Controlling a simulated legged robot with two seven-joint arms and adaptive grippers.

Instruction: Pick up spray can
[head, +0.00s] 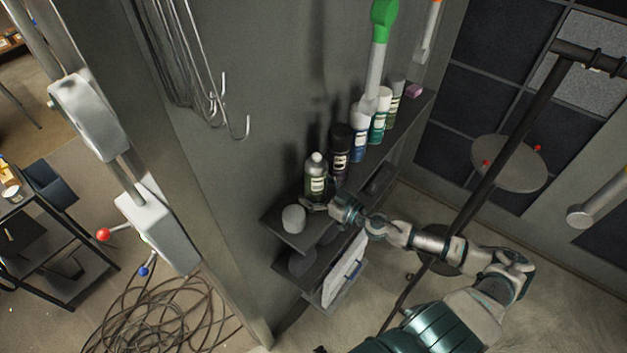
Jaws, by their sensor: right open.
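Several spray cans stand upright in a row on a narrow dark shelf (265,219) fixed to a grey wall. The nearest spray can (317,177) is dark olive-grey with a pale top and a light label. Behind it stand a black-capped can (340,150) and a white-and-blue can (359,138). My right gripper (312,204) is open at the base of the nearest can, close beside it. Whether the fingers touch the can is too small to tell. My left gripper is not in view.
A white cylinder (293,219) stands at the shelf's near end, left of my right gripper. Other bottles (379,116) and a pink block (414,91) stand farther along. A lower shelf holds a white panel (344,270). A dark pole (497,160) rises at the right. Wire hooks (247,127) hang above.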

